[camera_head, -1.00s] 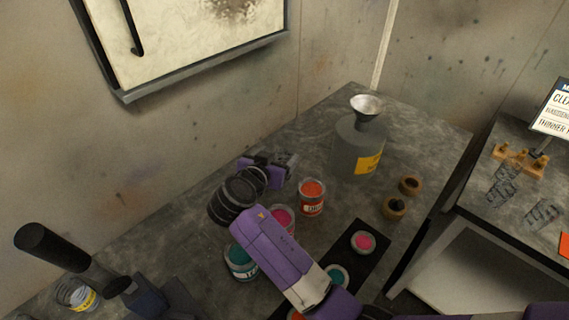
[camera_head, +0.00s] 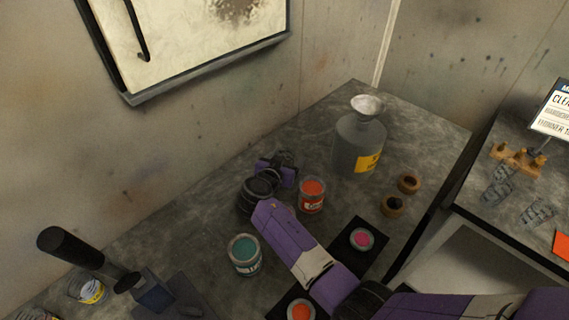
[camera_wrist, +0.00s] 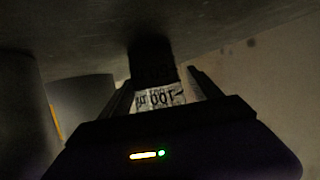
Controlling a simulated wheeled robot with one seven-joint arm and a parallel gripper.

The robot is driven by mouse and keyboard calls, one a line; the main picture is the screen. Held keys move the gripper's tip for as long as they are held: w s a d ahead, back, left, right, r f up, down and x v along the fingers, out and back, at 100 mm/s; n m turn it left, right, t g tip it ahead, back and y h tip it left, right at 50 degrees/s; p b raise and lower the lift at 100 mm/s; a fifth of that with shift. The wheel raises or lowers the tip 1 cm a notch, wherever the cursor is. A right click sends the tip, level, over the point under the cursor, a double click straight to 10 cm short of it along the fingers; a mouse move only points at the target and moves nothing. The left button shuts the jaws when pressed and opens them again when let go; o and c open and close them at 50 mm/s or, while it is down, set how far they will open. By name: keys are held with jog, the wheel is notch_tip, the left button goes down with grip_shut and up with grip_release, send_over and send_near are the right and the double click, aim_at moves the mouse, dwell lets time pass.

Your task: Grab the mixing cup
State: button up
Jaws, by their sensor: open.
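A small pale piece with upside-down dark markings that look like "100" (camera_wrist: 160,97) shows between my gripper's fingers in the wrist view. It may be the mixing cup; a dark shape stands just above it in the picture, and the view is dim. My gripper (camera_head: 287,160) is open at the back of the grey bench, near the wall. It also shows in the wrist view (camera_wrist: 160,88), with one finger on each side of the marked piece. I cannot tell whether they touch. In the head view I cannot make out the cup; my wrist and gripper cover that spot.
An orange can (camera_head: 312,194) stands just right of my gripper. A grey bottle (camera_head: 350,140) with a metal funnel (camera_head: 366,105) is behind it. A teal can (camera_head: 244,255) is in front.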

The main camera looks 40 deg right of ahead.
jog(key=shift+d+f, duration=0.1)
jog(key=c, duration=1.5)
jog(key=shift+o, duration=0.2)
